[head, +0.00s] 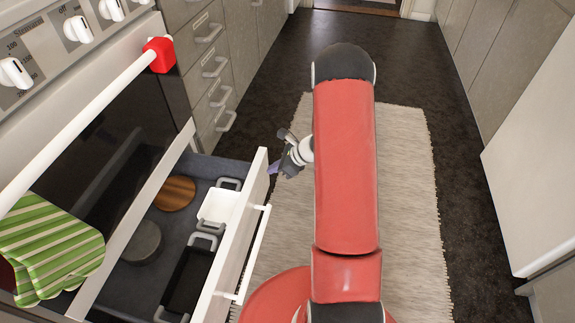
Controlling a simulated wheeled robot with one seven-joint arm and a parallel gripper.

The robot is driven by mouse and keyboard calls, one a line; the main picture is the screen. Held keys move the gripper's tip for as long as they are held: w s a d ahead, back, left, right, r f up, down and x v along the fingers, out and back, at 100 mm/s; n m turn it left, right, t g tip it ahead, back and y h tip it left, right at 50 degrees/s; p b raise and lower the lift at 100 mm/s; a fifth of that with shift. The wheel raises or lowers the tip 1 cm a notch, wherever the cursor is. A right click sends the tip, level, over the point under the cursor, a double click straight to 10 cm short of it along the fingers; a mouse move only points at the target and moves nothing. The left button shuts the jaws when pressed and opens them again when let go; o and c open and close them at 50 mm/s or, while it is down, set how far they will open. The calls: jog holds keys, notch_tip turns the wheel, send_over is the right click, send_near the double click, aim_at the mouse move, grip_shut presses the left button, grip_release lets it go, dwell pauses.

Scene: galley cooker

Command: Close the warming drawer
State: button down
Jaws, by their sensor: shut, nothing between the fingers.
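The warming drawer (239,228) is pulled out below the oven at the left of the head view. Its white front panel has a white bar handle (254,255) on the outer side. Inside lie a round wooden piece (175,193), a grey round piece (143,241), a white dish (219,207) and a black dish (187,280). My gripper (273,169) is shut and empty, just beyond the far right end of the drawer front. My red arm partly hides the view, and I cannot tell whether the gripper touches the front.
The oven door (115,140) above has a long white handle (100,105) with a red end and a green striped cloth (50,245). Grey cabinets with handles (213,67) stand beyond. A pale rug (408,200) covers the clear floor; white and grey units line the right.

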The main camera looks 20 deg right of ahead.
jog(key=shift+w+a, duration=0.7)
jog(key=shift+a, duration=0.2)
